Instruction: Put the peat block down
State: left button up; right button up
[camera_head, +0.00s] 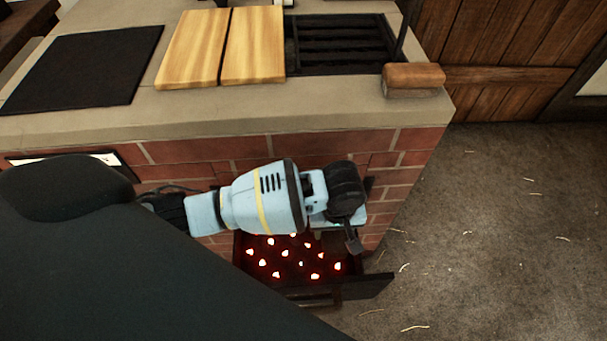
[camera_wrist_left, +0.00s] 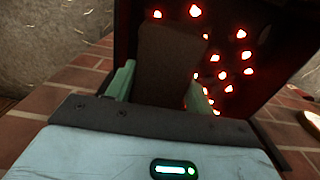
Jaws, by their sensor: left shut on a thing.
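In the left wrist view, a dark brown peat block (camera_wrist_left: 168,62) stands between the pale green fingers of my left gripper (camera_wrist_left: 160,88), which is shut on it. In the head view, my left gripper (camera_head: 352,240) points down at the front of the brick stove, over the right part of an open dark tray (camera_head: 362,286) of glowing embers. In the wrist view, the embers (camera_wrist_left: 222,75) lie beside and beyond the block. I cannot tell whether it touches the tray. My right gripper is not in view.
The brick stove (camera_head: 290,148) has a stone top with a black plate (camera_head: 85,68), two wooden boards (camera_head: 222,47) and a dark grate (camera_head: 340,42). A brown block (camera_head: 413,76) sits at its right corner. The floor (camera_head: 500,220) to the right is clear apart from straw bits.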

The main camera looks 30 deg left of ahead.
aim_at(331, 240)
pick_arm(q)
notch_tip(331, 240, down, 6)
jog(key=shift+r+b, duration=0.2)
jog(key=shift+b, duration=0.8)
jog(key=shift+f+b, duration=0.65)
jog(key=shift+f, duration=1.45)
jog(key=o, duration=1)
jog(key=shift+f, duration=0.1)
jog(key=shift+o, duration=0.2)
